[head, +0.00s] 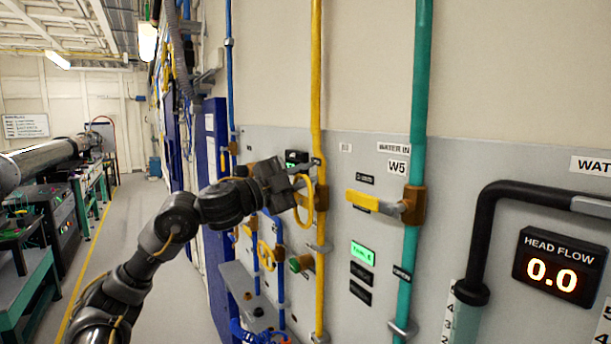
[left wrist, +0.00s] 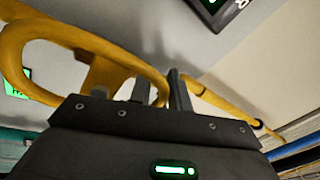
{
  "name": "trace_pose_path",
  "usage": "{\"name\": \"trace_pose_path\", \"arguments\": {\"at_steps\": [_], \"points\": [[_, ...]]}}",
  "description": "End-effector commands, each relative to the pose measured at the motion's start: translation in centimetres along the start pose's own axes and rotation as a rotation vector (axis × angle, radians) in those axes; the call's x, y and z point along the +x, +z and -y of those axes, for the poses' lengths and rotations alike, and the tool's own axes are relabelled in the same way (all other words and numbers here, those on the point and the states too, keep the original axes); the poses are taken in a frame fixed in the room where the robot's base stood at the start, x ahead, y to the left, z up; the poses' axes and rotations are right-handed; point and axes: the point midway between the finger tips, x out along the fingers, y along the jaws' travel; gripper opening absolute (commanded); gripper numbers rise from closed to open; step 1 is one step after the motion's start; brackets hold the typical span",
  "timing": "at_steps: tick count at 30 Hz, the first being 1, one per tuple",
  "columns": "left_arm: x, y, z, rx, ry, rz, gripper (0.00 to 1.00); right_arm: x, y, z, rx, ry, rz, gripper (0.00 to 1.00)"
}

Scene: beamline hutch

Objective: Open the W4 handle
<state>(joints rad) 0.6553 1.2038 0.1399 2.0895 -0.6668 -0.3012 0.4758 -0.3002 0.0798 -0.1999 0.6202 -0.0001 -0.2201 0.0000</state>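A yellow loop handle (head: 309,199) sits on the yellow vertical pipe (head: 318,90) in the head view; no W4 label can be read beside it. My left gripper (head: 298,189) is at the loop's left side. In the left wrist view, the loop (left wrist: 80,38) spreads to the left. Its near rim passes between the two close-set fingertips (left wrist: 160,92), which look shut on it. The exact contact is partly hidden. My right gripper is not in view.
To the right, a yellow lever (head: 362,199) sits on the teal pipe (head: 417,100) under a W5 label (head: 397,167). A black hose (head: 484,235) and head flow display (head: 559,264) are farther right. Another yellow loop (head: 265,255) is lower left. The left aisle (head: 130,240) is clear.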

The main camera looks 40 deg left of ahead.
Motion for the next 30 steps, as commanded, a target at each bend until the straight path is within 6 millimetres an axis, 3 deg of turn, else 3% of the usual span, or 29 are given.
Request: {"name": "trace_pose_path", "arguments": {"at_steps": [8,21,30], "points": [[-1.4,0.3,-0.5,0.004,0.000,0.002,0.19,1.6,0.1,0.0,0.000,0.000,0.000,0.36],[-8.5,0.3,-0.6,0.002,-0.001,0.000,0.19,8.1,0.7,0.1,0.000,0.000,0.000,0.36],[-10.8,0.1,-0.1,0.000,0.000,0.001,0.19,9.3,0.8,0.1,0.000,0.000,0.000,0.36]]}}
